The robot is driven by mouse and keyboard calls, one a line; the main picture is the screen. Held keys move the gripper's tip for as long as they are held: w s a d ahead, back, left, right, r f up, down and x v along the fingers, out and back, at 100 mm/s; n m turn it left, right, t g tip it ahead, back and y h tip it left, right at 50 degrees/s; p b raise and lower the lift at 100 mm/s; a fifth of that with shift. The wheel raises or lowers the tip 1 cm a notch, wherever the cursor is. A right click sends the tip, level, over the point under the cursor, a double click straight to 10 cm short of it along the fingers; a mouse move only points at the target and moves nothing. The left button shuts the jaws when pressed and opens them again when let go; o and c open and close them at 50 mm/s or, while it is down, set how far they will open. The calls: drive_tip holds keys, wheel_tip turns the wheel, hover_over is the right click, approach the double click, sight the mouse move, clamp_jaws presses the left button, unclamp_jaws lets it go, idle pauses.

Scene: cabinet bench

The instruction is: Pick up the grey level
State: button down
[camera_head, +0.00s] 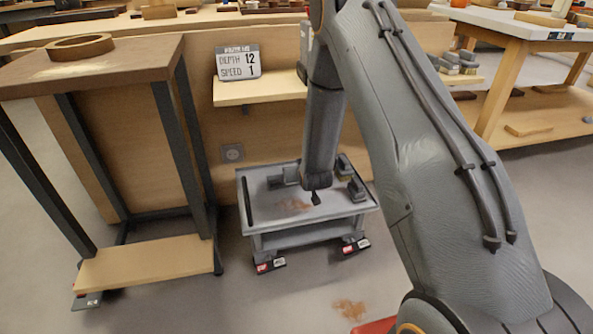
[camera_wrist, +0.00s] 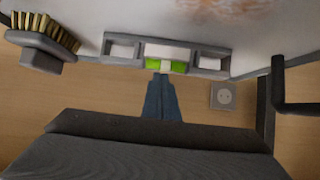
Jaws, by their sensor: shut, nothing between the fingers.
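The grey level (camera_wrist: 206,62), with a bright green vial in its middle, lies on the cart top along the edge near the wooden panel in the wrist view. In the head view a grey piece (camera_head: 284,178) left of my arm looks like its end; my arm hides the rest. My gripper (camera_wrist: 163,76) is shut and empty, its fingertips at the level's middle by the green vial. I cannot tell whether they touch it. In the head view my gripper (camera_head: 316,196) points down over the grey cart (camera_head: 262,212).
A brush (camera_wrist: 38,46) with yellowish bristles lies beside the level. Dark items (camera_head: 355,187) stand at the cart's right. A wooden shelf (camera_head: 255,92) and sign (camera_head: 238,63) are behind, a tall stand (camera_head: 120,65) at left. Sawdust-like patches mark cart and floor.

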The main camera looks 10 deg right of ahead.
drive_tip(key=s+p, duration=0.3)
drive_tip(key=s, duration=0.2)
drive_tip(key=s+p, duration=0.3)
drive_tip(key=s, duration=0.3)
drive_tip(key=s+f+p, duration=0.1)
drive_tip(key=s+p, duration=0.3)
drive_tip(key=s, duration=0.2)
drive_tip(key=shift+s+f, duration=0.1)
drive_tip(key=shift+s, duration=0.35)
drive_tip(key=shift+w+r+p, duration=0.15)
drive_tip(key=shift+r+p, duration=0.7)
drive_tip(key=shift+p, duration=0.25)
